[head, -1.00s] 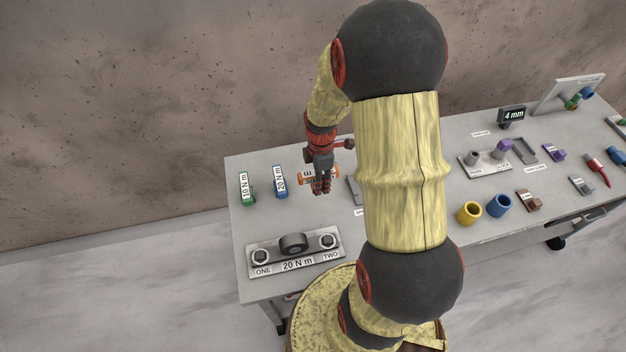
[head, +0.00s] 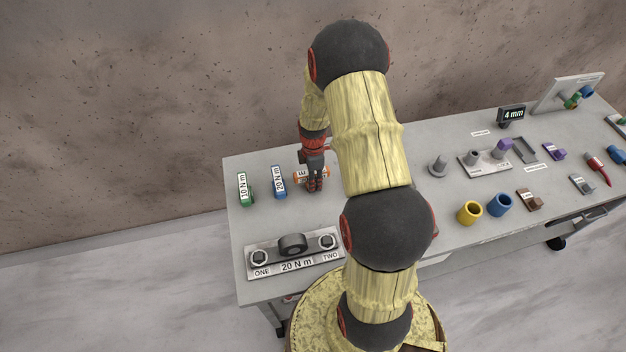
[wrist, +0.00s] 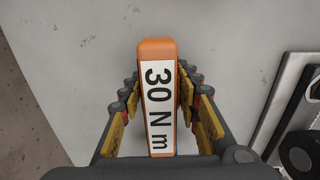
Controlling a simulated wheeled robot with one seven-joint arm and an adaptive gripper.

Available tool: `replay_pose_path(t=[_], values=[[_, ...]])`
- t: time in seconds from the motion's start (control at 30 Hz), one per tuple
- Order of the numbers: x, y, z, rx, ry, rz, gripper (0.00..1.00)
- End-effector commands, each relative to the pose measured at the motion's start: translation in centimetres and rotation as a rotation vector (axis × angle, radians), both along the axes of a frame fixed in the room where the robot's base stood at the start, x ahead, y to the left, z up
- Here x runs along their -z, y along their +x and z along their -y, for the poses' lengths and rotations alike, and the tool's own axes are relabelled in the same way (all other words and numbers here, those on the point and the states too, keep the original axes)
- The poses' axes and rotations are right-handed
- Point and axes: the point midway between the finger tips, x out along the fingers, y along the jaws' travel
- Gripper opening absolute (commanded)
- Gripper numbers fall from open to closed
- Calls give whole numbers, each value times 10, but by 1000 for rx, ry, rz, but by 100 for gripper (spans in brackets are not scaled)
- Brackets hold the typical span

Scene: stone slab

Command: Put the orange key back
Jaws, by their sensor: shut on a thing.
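The orange key (head: 297,177) carries a white "30 N m" label and is partly hidden by my gripper in the head view. In the wrist view the orange key (wrist: 155,46) lies lengthwise between the fingers, label facing the camera. My gripper (head: 315,188) points down and is shut on it, with fingers on both long sides in the wrist view (wrist: 158,95). I cannot tell whether the key touches the grey table. A green "10 N m" key (head: 250,197) and a blue "20 N m" key (head: 280,184) stand to its left.
A plate (head: 265,270) marked "20 N m", with bolts ONE and TWO, lies in front. The table (head: 262,222) is bare between the keys and the plate.

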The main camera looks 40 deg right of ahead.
Motion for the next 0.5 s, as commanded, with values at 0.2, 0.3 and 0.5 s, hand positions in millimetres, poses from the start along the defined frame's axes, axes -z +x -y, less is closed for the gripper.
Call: replay_pose_path(t=[0.2,0.3,0.5], values=[[-1,1,1,0,-1,3,0],[2,1,1,0,-1,3,0],[1,1,0,0,-1,2,44]])
